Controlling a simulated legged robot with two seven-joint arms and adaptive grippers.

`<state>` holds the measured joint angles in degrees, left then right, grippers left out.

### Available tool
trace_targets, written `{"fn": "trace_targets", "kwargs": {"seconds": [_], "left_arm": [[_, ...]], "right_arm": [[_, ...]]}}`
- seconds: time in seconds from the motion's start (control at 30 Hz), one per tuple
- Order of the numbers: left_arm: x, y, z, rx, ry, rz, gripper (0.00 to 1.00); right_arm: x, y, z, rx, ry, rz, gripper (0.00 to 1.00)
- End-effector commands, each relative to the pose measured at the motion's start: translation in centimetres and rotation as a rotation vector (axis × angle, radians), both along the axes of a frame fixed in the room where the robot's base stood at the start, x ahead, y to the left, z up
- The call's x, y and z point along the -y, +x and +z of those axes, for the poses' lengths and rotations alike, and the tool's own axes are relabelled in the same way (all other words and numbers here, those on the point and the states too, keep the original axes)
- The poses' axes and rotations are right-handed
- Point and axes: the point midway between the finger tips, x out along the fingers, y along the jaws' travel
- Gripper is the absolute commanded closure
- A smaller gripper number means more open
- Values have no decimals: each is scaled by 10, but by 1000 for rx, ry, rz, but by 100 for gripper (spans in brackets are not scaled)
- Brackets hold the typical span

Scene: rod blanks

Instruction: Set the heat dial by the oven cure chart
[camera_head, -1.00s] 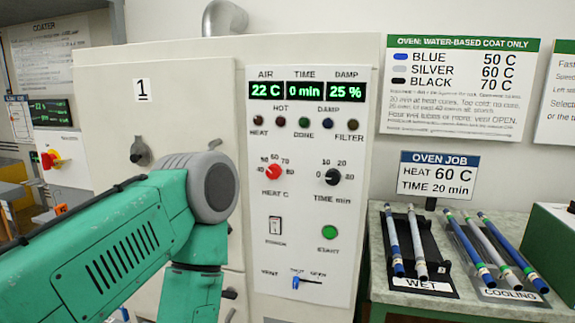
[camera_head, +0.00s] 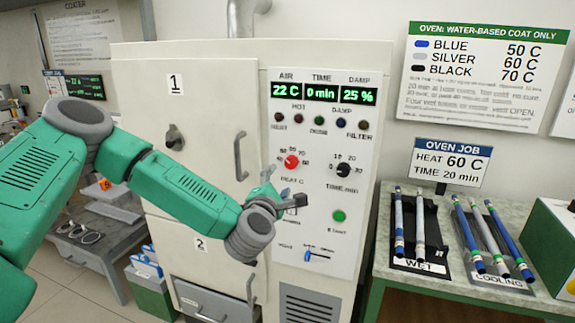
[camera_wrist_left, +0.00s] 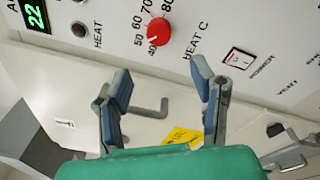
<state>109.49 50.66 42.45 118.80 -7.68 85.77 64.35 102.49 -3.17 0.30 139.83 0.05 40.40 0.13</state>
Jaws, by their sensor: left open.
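The red heat dial (camera_head: 291,161) is on the oven's control panel; it also shows in the left wrist view (camera_wrist_left: 159,32), its white mark seemingly near 40. My left gripper (camera_head: 283,188) is open and empty, in front of the panel's left edge below the dial. In the left wrist view its fingers (camera_wrist_left: 160,85) are spread, with the dial beyond them and apart. The oven chart (camera_head: 484,75) reads blue 50 C, silver 60 C, black 70 C. The oven job card (camera_head: 449,165) reads heat 60 C, time 20 min. My right gripper is not visible.
The black time dial (camera_head: 343,170) is right of the heat dial, and the green start button (camera_head: 339,216) is below. A door handle (camera_head: 240,157) sticks out left of the panel. The wet rack (camera_head: 420,266) holds a blue and a silver rod; the cooling rack (camera_head: 502,281) holds several rods.

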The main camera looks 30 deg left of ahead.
Motion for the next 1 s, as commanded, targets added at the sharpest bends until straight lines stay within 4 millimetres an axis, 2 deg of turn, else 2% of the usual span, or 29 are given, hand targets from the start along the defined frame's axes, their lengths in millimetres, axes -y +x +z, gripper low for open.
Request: {"fn": "trace_targets", "kwargs": {"seconds": [0.2,0.4,0.6,0.9,0.97,1.0], "left_arm": [[-12,45,4,1,6,-1,49],[-27,76,1,-1,2,-2,49],[-34,90,0,-1,-1,-3,49],[-32,91,0,-1,2,-4,49],[-30,91,1,-1,3,-4,70],[-30,91,1,-1,3,-4,84]], "right_arm": [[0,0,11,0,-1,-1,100],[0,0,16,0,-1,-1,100],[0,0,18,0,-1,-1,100],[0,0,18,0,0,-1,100],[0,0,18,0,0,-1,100],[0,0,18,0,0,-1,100]]}}
